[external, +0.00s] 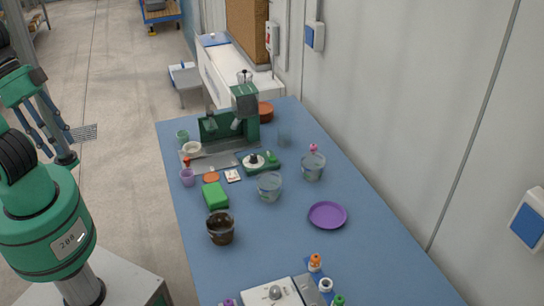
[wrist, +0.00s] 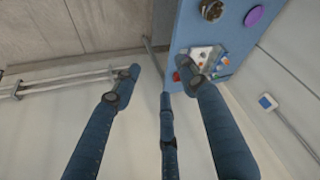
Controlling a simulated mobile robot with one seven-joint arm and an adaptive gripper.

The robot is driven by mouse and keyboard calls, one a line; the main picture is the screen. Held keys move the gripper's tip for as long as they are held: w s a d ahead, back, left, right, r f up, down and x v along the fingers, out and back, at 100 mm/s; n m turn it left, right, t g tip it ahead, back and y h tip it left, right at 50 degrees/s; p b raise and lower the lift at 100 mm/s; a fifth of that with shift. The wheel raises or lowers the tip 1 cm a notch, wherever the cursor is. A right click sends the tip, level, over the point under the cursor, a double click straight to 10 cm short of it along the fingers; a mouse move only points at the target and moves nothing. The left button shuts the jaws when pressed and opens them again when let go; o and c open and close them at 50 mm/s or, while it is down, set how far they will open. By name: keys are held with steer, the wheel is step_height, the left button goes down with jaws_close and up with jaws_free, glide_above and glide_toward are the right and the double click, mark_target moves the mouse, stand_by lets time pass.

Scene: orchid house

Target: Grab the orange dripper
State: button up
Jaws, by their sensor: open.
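A small orange-topped piece (external: 315,262), which looks like the orange dripper, stands upright near the front of the blue table, beside a white ring-topped piece and a green-topped one. My gripper (external: 58,142) is at the far left, off the table and well apart from this piece. In the wrist view its blue fingers (wrist: 160,78) are spread with nothing between them. The wrist view shows the table's end from a distance, with small coloured pieces too small to tell apart. A flat orange piece (external: 211,177) also lies farther back on the table.
A white device with a knob (external: 274,292) sits left of the orange-topped piece. A purple plate (external: 328,215), a brown pot (external: 221,229) and clear cups (external: 269,186) stand farther back. A wall runs along the table's right side. Bare floor lies to the left.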

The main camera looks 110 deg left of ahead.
steer(key=w+a+r+g+p, duration=0.15)
steer(key=w+r+p, duration=0.3)
steer(key=w, duration=0.85)
steer(key=w+a+r+g+p, duration=0.15)
steer(key=w+r+p, duration=0.35)
steer(key=w, duration=0.8)
steer(key=g+p, duration=0.3)
steer(key=p, duration=1)
glide_above(316, 257)
step_height(316, 257, down, 24)
steer(key=shift+a+r, duration=0.1)
steer(key=shift+f+p, duration=0.3)
steer(key=shift+f, duration=4)
